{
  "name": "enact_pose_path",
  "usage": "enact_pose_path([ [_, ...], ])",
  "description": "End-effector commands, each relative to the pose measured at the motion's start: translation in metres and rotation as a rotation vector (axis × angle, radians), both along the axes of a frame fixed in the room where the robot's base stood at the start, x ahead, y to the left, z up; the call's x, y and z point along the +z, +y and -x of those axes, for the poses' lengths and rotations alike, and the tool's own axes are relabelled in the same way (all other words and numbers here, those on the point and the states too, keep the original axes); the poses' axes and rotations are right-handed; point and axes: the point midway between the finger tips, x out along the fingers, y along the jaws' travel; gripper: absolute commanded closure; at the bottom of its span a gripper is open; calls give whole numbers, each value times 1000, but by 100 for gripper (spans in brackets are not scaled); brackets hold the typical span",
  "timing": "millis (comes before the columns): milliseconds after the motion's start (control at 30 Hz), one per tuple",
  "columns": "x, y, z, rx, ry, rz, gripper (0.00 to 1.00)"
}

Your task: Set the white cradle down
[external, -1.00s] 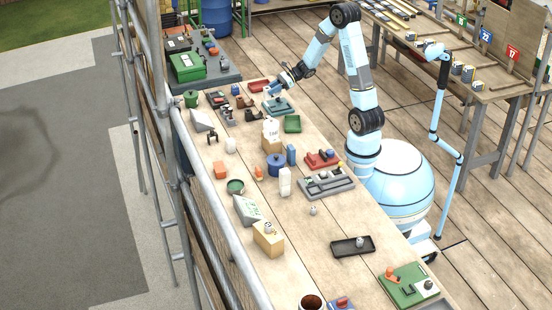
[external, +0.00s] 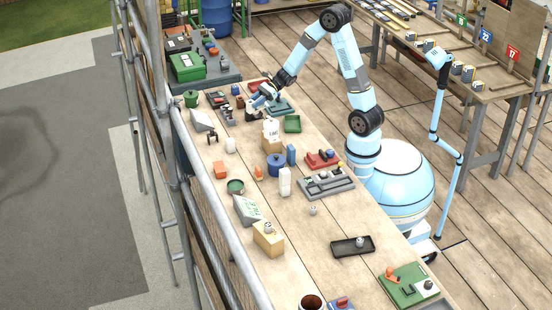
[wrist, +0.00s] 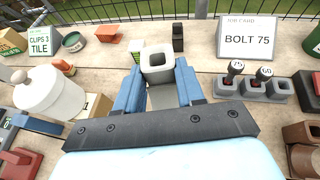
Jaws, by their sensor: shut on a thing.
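The white cradle (wrist: 157,62), a pale square block with a square hollow on top, sits between the two blue fingers of my gripper (wrist: 158,85) in the wrist view. The fingers are shut on its sides and it looks upright. In the external view my gripper (external: 258,101) is low over the far part of the workbench, and the cradle is too small to make out there. Whether its underside touches the bench is hidden.
A white jug (wrist: 48,95) is close on the left. A small white block (wrist: 137,46) and a black piece (wrist: 178,38) stand beyond, across bare wood.

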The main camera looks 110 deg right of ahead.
Motion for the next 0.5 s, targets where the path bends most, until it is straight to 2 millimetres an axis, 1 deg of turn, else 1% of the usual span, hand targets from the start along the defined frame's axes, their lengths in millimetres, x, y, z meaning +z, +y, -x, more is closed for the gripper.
enact_pose_path([
  [33,0,13,-14,29,-1,2,94],
  [100,0,29,-31,62,-1,4,94],
  [267,0,69,-66,139,-1,6,94],
  [467,0,124,-106,234,-4,10,94],
  [500,0,135,-113,252,-4,11,94],
])
